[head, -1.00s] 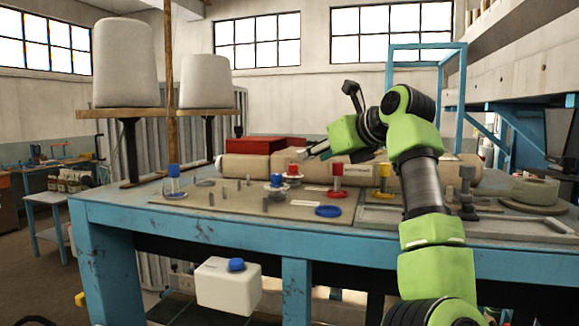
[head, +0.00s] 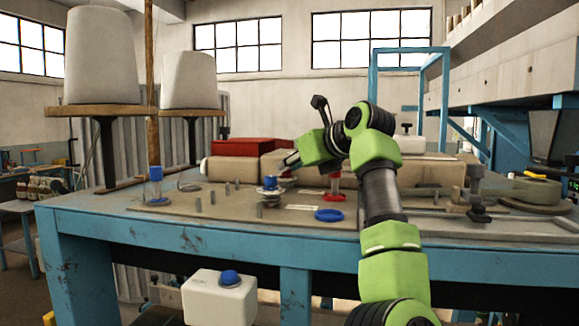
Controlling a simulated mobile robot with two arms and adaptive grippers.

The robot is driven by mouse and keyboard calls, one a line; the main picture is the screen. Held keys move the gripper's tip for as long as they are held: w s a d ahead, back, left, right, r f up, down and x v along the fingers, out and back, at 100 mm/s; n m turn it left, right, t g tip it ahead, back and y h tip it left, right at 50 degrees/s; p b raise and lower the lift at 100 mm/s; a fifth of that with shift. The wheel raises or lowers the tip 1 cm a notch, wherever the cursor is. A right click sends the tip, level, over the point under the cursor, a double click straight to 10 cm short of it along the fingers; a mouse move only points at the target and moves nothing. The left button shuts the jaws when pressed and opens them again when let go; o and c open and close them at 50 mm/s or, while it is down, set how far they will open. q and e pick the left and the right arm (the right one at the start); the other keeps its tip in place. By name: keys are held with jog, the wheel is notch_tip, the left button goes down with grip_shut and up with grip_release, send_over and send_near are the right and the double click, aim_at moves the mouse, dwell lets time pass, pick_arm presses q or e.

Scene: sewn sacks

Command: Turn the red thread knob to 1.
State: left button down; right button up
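Contact cannot be told, nor whether the fingers are open. My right gripper is not in view.
A blue-topped post (head: 155,184) stands at the left, with several short grey pegs between it and the knobs. A blue ring (head: 329,215) lies in front. Large thread cones (head: 100,60) stand at the left. A red box (head: 247,146) and a rolled beige sack lie behind.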

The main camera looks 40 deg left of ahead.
pick_arm(q)
jog(key=shift+f+m+t+b, duration=0.25)
jog(key=shift+t+b, duration=0.25)
jog(key=shift+b, duration=0.3)
jog(key=m+t+h+b, duration=0.1)
jog(key=m+t+b, duration=0.1)
jog(key=b, duration=0.1)
jog(key=m+t+h+b, duration=0.2)
jog(key=m+b, duration=0.1)
jog(key=b, duration=0.1)
jog(key=s+a+m+t+h+b, duration=0.1)
jog(key=m+t+h+b, duration=0.1)
jog(key=b, duration=0.1)
jog(key=shift+m+t, duration=0.25)
jog(key=shift+t, duration=0.15)
jog(key=shift+s+r+m+t+h+b, duration=0.15)
jog(key=shift+m+t+h+b, duration=0.45)
jog(key=shift+m+h+b, duration=0.4)
jog(key=shift+a+r+m+t+h, duration=0.15)
jog(key=shift+m+t+h, duration=0.25)
jog(key=shift+m+h, duration=0.5)
jog(key=shift+a+m+h, duration=0.15)
jog(key=shift+m+h, duration=0.55)
jog(key=shift+h, duration=0.3)
jog(key=shift+a+m+t+h, duration=0.15)
jog(key=shift+m+t+h, duration=0.15)
jog(key=shift+m+h, duration=1)
jog(key=shift+h, duration=0.4)
